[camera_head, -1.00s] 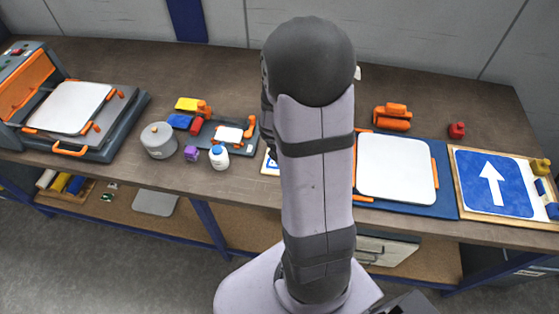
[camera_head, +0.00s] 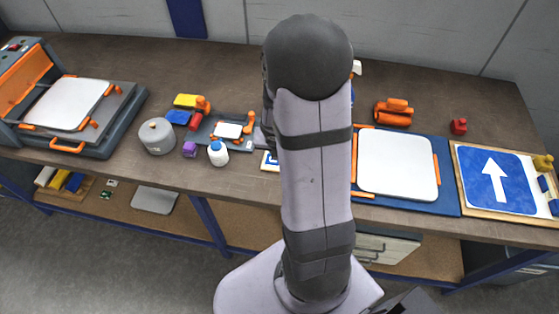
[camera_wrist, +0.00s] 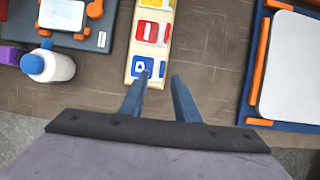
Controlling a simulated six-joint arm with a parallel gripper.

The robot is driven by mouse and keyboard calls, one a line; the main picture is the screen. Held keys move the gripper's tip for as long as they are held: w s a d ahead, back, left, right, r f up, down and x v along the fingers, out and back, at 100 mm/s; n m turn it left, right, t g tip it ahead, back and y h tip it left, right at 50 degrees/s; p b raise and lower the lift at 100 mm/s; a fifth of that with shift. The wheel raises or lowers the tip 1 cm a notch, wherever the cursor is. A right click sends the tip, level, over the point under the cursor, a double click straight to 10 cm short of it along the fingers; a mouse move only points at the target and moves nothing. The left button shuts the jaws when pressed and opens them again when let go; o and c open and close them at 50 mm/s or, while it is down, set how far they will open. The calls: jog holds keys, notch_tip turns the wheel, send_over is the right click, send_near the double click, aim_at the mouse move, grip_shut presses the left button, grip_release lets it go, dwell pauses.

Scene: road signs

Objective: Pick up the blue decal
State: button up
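The blue decal (camera_wrist: 143,66) shows in the wrist view as a small blue square with a white mark. It lies at the near end of a pale strip (camera_wrist: 132,57) that also bears a red and a yellow decal. In the head view my arm hides most of this strip; only a corner (camera_head: 269,163) shows. My gripper (camera_wrist: 158,82) is open, with its two blue-grey fingers apart and nothing seen between them. The left fingertip appears at the lower edge of the blue decal, and the right one is over bare table. Contact cannot be told.
Right of the strip is a blue-framed board (camera_wrist: 247,100) with a white plate and orange clips. To the left are a white bottle (camera_wrist: 50,66) and a grey tray (camera_wrist: 102,40). An arrow sign (camera_head: 495,182) lies far right. Bare brown table flanks the strip.

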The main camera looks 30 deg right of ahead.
jog(key=shift+d+b+x, duration=0.15)
jog(key=shift+b+x, duration=0.65)
jog(key=shift+x, duration=0.5)
jog(key=shift+d+b+x, duration=0.15)
jog(key=shift+b+x, duration=0.6)
jog(key=shift+x, duration=0.6)
jog(key=shift+r, duration=0.15)
grip_shut()
